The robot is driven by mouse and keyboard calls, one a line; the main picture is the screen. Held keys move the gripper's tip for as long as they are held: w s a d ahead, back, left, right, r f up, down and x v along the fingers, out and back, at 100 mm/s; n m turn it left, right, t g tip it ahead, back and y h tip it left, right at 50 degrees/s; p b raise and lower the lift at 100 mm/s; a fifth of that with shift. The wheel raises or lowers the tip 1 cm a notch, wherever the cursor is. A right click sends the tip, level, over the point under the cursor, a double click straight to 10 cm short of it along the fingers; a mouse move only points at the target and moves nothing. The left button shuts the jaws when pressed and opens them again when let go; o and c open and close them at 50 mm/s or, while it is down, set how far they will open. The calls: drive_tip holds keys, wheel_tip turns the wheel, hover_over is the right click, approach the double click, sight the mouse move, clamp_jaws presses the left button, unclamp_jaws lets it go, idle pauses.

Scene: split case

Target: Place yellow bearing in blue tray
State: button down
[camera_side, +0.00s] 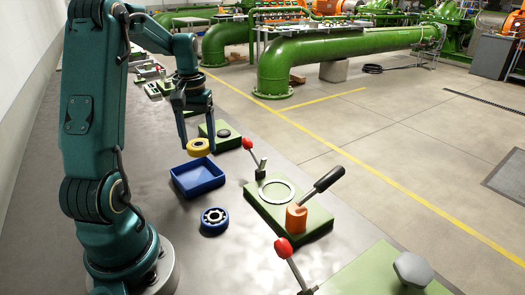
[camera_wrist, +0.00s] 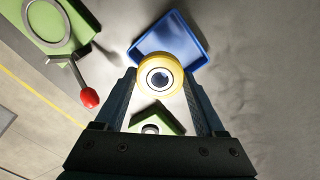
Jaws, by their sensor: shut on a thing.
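The yellow bearing (camera_side: 198,147) is a short ring with a dark centre. My gripper (camera_side: 198,148) points down and is shut on it, holding it above the table just behind the blue tray. The bearing also shows between the two fingers in the wrist view (camera_wrist: 160,76). The blue tray (camera_side: 197,178) is an empty, shallow square box on the table. In the wrist view the tray (camera_wrist: 188,42) lies beyond the bearing, which overlaps its near edge in the picture.
A blue bearing (camera_side: 214,220) stands on the table in front of the tray. A green fixture (camera_side: 290,215) with a ring and levers is to the right. A red-knobbed lever (camera_side: 252,150) rises nearby. A green block (camera_side: 220,135) is behind the gripper.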

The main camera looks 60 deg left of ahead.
sight(192, 144)
drive_tip(key=f, duration=0.1)
drive_tip(key=s+f, duration=0.1)
drive_tip(key=f, duration=0.1)
drive_tip(key=shift+s+a+f, duration=0.2)
drive_tip(key=shift+a+f, duration=0.1)
drive_tip(key=shift+a, duration=0.05)
drive_tip(key=shift+f, duration=2.35)
drive_tip(key=shift+f, duration=0.1)
